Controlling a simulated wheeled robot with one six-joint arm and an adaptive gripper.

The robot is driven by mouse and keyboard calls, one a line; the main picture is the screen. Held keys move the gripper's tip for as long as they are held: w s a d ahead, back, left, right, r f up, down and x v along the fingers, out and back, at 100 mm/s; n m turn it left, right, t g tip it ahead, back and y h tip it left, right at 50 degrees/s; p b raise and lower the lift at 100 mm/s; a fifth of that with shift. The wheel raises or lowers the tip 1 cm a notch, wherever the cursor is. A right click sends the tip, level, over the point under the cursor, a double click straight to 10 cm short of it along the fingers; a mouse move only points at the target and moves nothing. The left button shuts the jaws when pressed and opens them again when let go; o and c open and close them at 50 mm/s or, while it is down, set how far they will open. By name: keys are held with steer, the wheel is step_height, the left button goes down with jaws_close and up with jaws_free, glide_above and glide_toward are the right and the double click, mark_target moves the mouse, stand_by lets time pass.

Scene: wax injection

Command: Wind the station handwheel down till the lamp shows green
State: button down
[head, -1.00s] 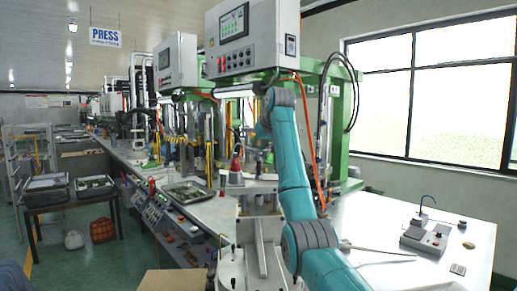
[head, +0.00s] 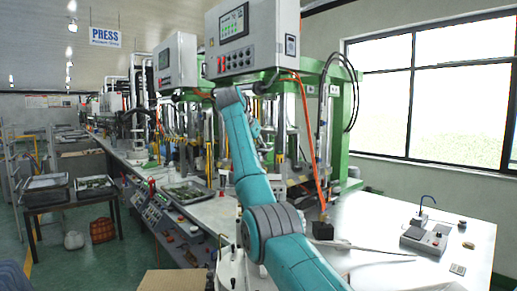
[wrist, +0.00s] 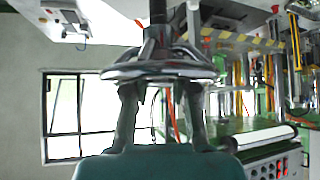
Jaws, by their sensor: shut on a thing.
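In the wrist view my gripper (wrist: 160,88) has its two grey fingers up against the underside of a shiny metal handwheel (wrist: 165,68), shut on it. A dark threaded-looking shaft (wrist: 156,32) rises from the wheel's middle. The handwheel and my gripper cannot be made out in the head view, where my teal arm reaches up to the station. The station's control box (head: 252,38) has a screen and rows of buttons. No lamp showing green can be made out in either view.
Green station frames (head: 343,125) with hoses and metal columns stand close around my arm. The white worktable (head: 375,225) carries a small black block (head: 323,229) and a grey device (head: 426,238). A tray (head: 187,192) lies at left on the bench.

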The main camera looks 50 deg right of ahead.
steer(key=shift+m+g, duration=0.9)
steer(key=shift+m, duration=0.3)
steer(key=shift+m+g, duration=0.4)
steer(key=shift+m, duration=0.1)
steer(key=c, duration=1.2)
jaws_free()
steer(key=v, duration=0.7)
steer(key=shift+a+r, duration=0.15)
steer(key=shift+a, duration=0.05)
